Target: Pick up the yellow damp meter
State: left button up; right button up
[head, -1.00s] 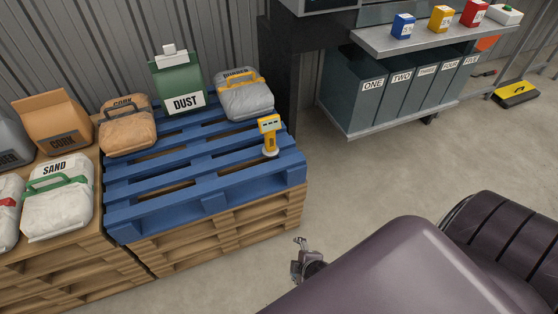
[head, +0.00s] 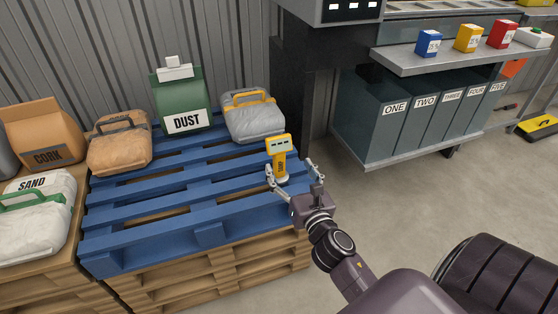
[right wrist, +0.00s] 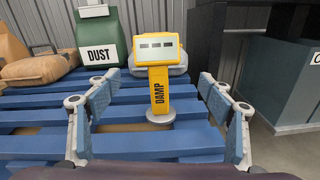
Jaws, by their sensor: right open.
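The yellow damp meter (head: 279,158) stands upright on the right side of the blue pallet (head: 195,220). It has a grey display head, a yellow stem marked DAMP and a round grey base. My right gripper (head: 294,174) is open, its fingers pointing at the meter from the front right. In the right wrist view the meter (right wrist: 159,88) stands between and beyond the two spread fingers (right wrist: 148,110), apart from both. My left gripper is not in view.
A green DUST bag (head: 182,100), a grey bag with an orange handle (head: 252,120) and a brown bag (head: 118,150) sit on the pallet behind. A dark post (head: 305,90) and numbered bins (head: 395,125) stand to the right.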

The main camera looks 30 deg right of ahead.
aim_at(281, 151)
jog(key=shift+w+r+n+y, duration=0.2)
jog(key=shift+w+n+y, duration=0.1)
jog(key=shift+w+n, duration=0.4)
jog(key=x, duration=0.6)
jog(key=shift+d+r+b, duration=0.1)
jog(key=shift+r+b, duration=0.2)
jog(key=shift+r, duration=0.05)
jog(key=shift+w+d, duration=0.1)
jog(key=shift+w, duration=0.35)
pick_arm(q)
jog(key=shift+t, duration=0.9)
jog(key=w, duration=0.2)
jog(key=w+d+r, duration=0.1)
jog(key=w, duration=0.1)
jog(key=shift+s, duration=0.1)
pick_arm(e)
jog(key=shift+r, duration=0.1)
jog(key=c, duration=1.5)
